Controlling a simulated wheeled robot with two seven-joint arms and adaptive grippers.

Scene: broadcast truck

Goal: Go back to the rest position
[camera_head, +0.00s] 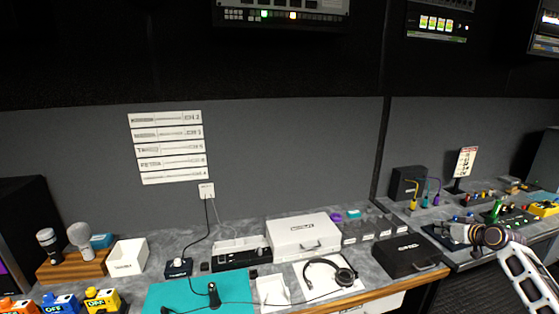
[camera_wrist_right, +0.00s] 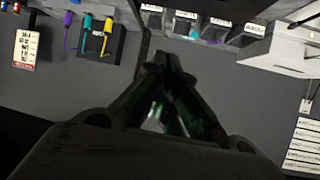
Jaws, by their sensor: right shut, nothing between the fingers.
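My right gripper (camera_head: 450,234) is at the right of the head view, its arm coming in from the lower right. It appears over the far right end of the desk, near a black case (camera_head: 405,255). In the right wrist view the gripper (camera_wrist_right: 168,62) points up the picture. Its fingers meet at the tips with nothing between them. My left gripper shows in neither view.
The desk holds a white case (camera_head: 303,236), headphones (camera_head: 330,274), a teal mat (camera_head: 190,293) and a white box (camera_head: 128,257). A side desk at right carries a dark box (camera_head: 407,183) with colored cables and a sign (camera_head: 465,161). Screens hang above.

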